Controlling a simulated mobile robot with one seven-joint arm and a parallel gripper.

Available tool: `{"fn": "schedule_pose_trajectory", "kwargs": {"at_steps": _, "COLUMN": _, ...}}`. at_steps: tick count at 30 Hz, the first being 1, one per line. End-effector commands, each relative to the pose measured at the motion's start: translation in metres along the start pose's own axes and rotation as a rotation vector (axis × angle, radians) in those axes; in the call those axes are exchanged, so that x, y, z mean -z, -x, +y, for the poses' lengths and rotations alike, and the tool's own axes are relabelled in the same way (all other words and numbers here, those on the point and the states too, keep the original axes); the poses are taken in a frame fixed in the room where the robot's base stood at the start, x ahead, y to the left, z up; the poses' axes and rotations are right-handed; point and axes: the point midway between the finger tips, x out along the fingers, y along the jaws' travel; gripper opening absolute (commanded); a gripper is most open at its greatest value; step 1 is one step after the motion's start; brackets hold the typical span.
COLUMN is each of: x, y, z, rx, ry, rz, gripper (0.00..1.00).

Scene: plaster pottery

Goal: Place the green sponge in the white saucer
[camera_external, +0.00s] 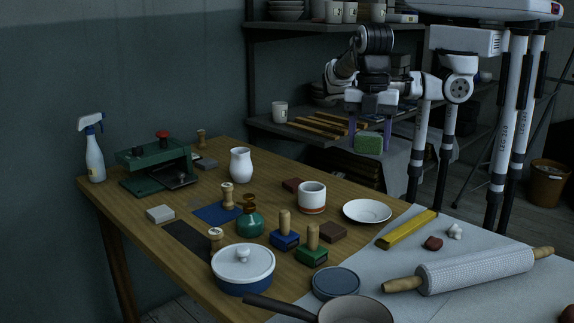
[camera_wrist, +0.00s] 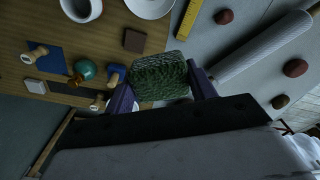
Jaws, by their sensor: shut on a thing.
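My gripper (camera_external: 369,132) is shut on the green sponge (camera_external: 368,144) and holds it in the air above the far right part of the table. In the wrist view the sponge (camera_wrist: 158,75) sits between the two purple fingers of my gripper (camera_wrist: 160,88). The white saucer (camera_external: 367,211) lies on the table, below the sponge in the external view, and looks empty. In the wrist view the saucer (camera_wrist: 150,6) is cut off at the top edge, apart from the sponge.
A white cup (camera_external: 312,197) with a brown base stands left of the saucer. A yellow ruler (camera_external: 407,230) and a rolling pin (camera_external: 470,270) lie to its right. Stamps, a green bottle (camera_external: 250,218) and a blue pot (camera_external: 243,270) crowd the table's middle and front.

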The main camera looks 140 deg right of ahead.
Motion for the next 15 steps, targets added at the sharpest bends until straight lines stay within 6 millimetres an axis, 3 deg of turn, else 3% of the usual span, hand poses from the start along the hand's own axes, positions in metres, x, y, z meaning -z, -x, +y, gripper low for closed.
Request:
{"fn": "schedule_pose_trajectory", "kwargs": {"at_steps": 1, "x": -0.020, "y": 0.003, "z": 0.003, "rx": -0.003, "ry": 0.054, "rz": -0.001, "gripper": 0.34}}
{"fn": "schedule_pose_trajectory", "kwargs": {"at_steps": 6, "x": -0.068, "y": 0.003, "z": 0.002, "rx": -0.006, "ry": 0.217, "rz": -0.013, "gripper": 0.34}}
{"fn": "schedule_pose_trajectory", "kwargs": {"at_steps": 11, "x": -0.091, "y": 0.001, "z": 0.000, "rx": -0.006, "ry": 0.294, "rz": -0.022, "gripper": 0.34}}
{"fn": "schedule_pose_trajectory", "kwargs": {"at_steps": 15, "x": -0.096, "y": -0.018, "z": -0.001, "rx": -0.003, "ry": 0.311, "rz": -0.026, "gripper": 0.34}}
